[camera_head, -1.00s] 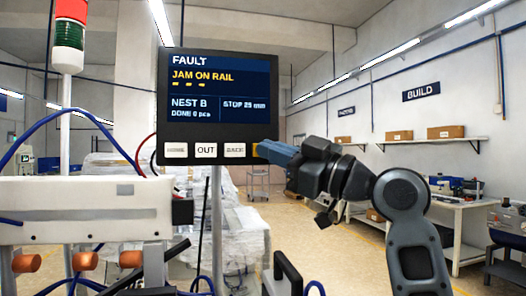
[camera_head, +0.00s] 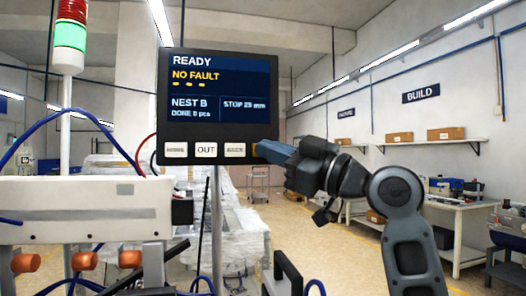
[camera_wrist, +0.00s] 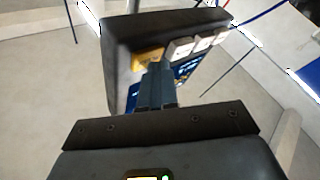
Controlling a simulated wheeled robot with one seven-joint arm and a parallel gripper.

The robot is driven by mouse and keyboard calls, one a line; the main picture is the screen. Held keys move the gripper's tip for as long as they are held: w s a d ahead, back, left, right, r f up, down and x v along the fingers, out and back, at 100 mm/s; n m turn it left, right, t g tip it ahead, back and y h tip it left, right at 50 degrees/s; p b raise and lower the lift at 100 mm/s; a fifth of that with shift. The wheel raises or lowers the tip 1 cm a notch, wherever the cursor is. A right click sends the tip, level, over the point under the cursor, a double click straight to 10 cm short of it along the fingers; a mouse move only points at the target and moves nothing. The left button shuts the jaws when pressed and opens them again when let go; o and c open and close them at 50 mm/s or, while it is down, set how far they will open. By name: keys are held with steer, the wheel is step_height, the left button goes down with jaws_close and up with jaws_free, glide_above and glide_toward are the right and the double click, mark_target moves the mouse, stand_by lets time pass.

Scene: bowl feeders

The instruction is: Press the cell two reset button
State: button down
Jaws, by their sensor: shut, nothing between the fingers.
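The control panel (camera_head: 217,127) carries a screen (camera_head: 218,90) that reads READY and NO FAULT. Below the screen is a row of white buttons, with OUT (camera_head: 206,150) in the middle. At the row's right end is a yellow button (camera_head: 258,148), mostly hidden behind my gripper (camera_head: 264,149). My gripper is shut and empty, its tips at the yellow button. In the wrist view, the closed fingers (camera_wrist: 157,72) reach the panel just below the yellow button (camera_wrist: 148,56). I cannot tell whether they touch it.
A stack light (camera_head: 70,38) at the upper left shows green lit below red. A white rail machine (camera_head: 85,208) with blue hoses stands at the lower left. Workbenches and shelves line the right wall.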

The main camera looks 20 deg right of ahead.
steer(key=shift+s+a, duration=0.2)
steer(key=shift+s, duration=0.7)
steer(key=s, duration=0.3)
steer(key=s+a, duration=0.1)
steer(key=s, duration=0.1)
stand_by(0.3)
step_height(320, 180, up, 6)
steer(key=s+p, duration=0.2)
steer(key=p, duration=0.2)
steer(key=shift+s+a, duration=0.25)
steer(key=shift+s, duration=0.15)
